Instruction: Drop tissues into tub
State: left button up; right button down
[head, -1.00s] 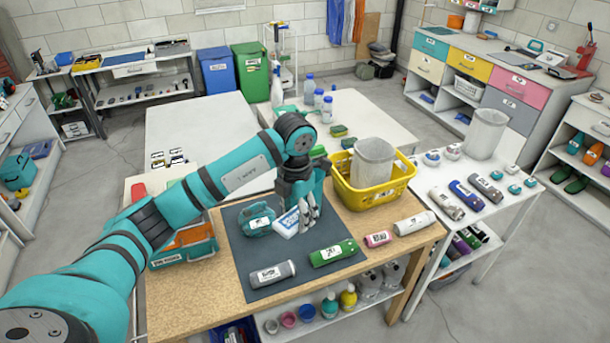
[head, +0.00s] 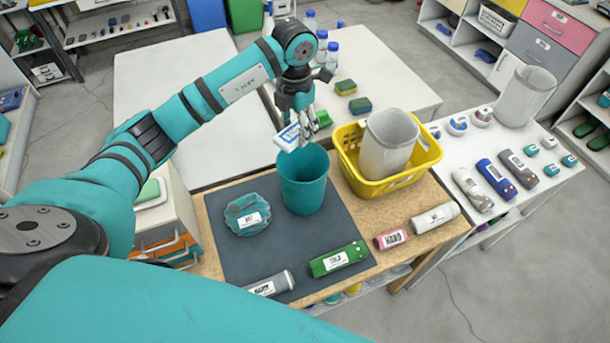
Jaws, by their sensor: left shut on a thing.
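My left gripper (head: 308,128) is shut on a small white and blue pack of tissues (head: 288,138). It holds the pack above the back rim of a teal tub (head: 303,188), apart from the tub's floor. The tub stands upright on the dark grey mat (head: 235,262), and its opening faces up. Part of the back rim is close behind the pack and fingers, so I cannot tell if they touch. My right gripper is not in view.
A teal labelled bag (head: 248,214) lies left of the tub. A yellow basket (head: 410,178) with a grey bin (head: 387,145) stands on the right. Green (head: 338,259), pink (head: 391,239) and white (head: 435,218) bottles lie along the front. The mat between bag and bottles is clear.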

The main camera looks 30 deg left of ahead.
pick_arm(q)
jog(key=f+b, duration=0.1)
jog(key=f, duration=0.1)
jog(key=f+b, duration=0.1)
jog(key=f, duration=0.1)
jog(key=shift+w+a+f, duration=0.1)
jog(key=shift+a+f, duration=0.1)
jog(key=shift+f, duration=0.05)
jog(key=shift+f+b, duration=0.35)
jog(key=shift+f, duration=0.15)
jog(key=o, duration=1)
jog(key=shift+c, duration=0.2)
notch_tip(320, 180, up, 12)
